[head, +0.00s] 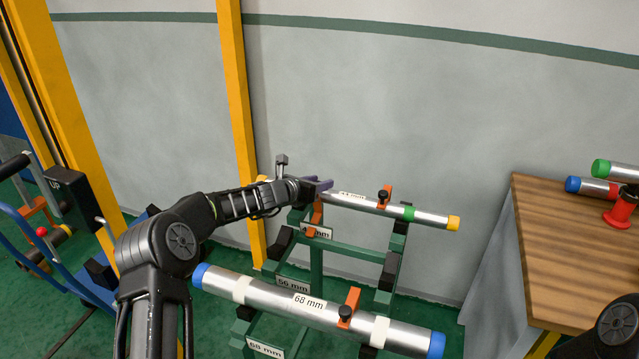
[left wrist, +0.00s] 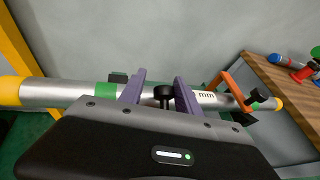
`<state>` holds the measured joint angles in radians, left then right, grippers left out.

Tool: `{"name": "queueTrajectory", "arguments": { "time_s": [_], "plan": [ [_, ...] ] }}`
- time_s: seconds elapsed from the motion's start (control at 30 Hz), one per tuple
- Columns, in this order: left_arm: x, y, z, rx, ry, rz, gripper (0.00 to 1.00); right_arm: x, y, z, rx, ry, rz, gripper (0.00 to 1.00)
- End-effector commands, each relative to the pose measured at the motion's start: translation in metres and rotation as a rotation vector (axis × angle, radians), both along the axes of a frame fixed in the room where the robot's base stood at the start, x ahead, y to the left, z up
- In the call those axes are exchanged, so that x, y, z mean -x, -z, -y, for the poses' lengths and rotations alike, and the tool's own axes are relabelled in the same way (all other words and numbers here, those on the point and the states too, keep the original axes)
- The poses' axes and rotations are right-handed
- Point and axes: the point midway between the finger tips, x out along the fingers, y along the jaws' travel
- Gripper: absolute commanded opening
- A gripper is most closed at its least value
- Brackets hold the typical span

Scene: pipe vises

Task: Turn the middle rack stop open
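The green pipe rack (head: 316,262) has a top pipe (head: 365,204) with green bands and yellow ends. The middle tier, labelled 56 mm (head: 293,284), shows no pipe. A 68 mm pipe (head: 265,297) with blue ends lies in front, with an orange stop (head: 349,307) across it. My left gripper (head: 320,185) is at the top pipe's left part. Another orange stop (head: 386,194) crosses the top pipe farther right. My right gripper is out of view.
A wooden table (head: 560,255) stands at right with several coloured pipe pieces and a red stand (head: 620,210). Yellow posts (head: 238,110) and a blue cart (head: 50,235) are at left. The wall (head: 450,110) is close behind the rack.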

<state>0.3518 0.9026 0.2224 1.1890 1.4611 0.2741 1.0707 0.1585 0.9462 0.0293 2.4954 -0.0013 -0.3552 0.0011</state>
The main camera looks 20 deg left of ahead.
Motion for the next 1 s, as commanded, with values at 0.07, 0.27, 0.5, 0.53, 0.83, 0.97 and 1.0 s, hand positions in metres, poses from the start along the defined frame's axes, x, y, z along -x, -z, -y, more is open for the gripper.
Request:
{"name": "queueTrajectory", "arguments": {
  "time_s": [0.07, 0.27, 0.5, 0.53, 0.83, 0.97, 1.0],
  "plan": [
    [0.004, 0.016, 0.003, -0.005, 0.007, -0.023, 0.46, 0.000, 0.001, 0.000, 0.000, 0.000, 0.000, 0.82],
    [0.007, 0.015, 0.002, -0.005, 0.007, -0.021, 0.46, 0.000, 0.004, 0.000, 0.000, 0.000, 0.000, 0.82],
    [0.029, 0.005, -0.008, -0.005, 0.002, -0.016, 0.46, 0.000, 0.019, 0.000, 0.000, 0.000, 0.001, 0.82],
    [0.032, 0.002, -0.011, -0.005, 0.001, -0.015, 0.46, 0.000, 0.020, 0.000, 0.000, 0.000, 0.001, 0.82],
    [0.066, -0.023, -0.027, -0.004, -0.006, -0.002, 0.46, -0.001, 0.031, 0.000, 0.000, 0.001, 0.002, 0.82],
    [0.070, -0.028, -0.029, -0.003, -0.008, 0.000, 0.46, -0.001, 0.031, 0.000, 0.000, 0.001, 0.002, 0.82],
    [0.070, -0.029, -0.030, -0.003, -0.008, 0.001, 0.46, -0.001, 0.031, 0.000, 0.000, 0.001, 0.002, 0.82]
  ]
}}
